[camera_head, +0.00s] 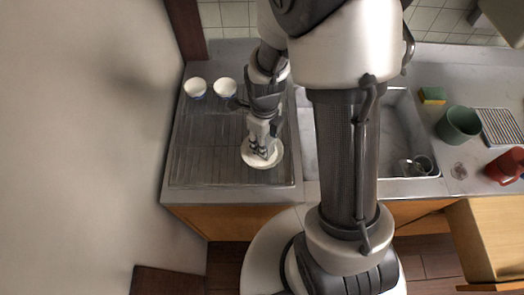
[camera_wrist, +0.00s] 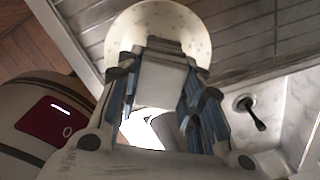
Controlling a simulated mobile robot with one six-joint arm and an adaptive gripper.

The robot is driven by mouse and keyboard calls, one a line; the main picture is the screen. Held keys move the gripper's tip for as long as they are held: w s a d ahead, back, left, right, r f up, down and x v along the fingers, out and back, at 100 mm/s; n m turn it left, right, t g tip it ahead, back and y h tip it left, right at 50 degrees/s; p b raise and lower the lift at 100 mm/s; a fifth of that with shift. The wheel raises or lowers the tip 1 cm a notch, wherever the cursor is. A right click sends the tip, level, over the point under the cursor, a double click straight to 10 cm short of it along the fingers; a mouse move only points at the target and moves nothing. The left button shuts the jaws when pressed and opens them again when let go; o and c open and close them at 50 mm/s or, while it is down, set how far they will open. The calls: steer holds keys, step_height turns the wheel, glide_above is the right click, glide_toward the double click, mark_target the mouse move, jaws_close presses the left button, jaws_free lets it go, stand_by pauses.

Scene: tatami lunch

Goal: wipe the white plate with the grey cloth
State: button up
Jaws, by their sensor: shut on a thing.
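The white plate (camera_head: 276,160) lies on the ribbed drainboard in the head view, under my gripper (camera_head: 263,150). In the wrist view the plate (camera_wrist: 142,22) shows behind the fingertips, with small dark specks on its face. My gripper (camera_wrist: 165,85) points down at the plate. It is shut on a pale grey, flat piece (camera_wrist: 164,76), which appears to be the grey cloth. The piece is at or just above the plate; exact contact cannot be told. My fingers hide part of the plate and most of the cloth in the head view.
Two white cups (camera_head: 195,87) (camera_head: 225,87) stand at the drainboard's back left. The drainboard's left front is clear.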

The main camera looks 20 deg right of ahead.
steer(key=n, duration=0.7)
steer(key=shift+w+a, duration=0.15)
steer(key=shift+a, duration=0.05)
steer(key=n, duration=0.7)
steer(key=shift+w+a, duration=0.15)
steer(key=m, duration=0.6)
steer(key=shift+s+f+m, duration=0.1)
steer(key=shift+s+m, duration=0.2)
steer(key=shift+m, duration=0.1)
steer(key=m, duration=0.7)
steer(key=shift+s+a, duration=0.1)
steer(key=shift+s, duration=0.15)
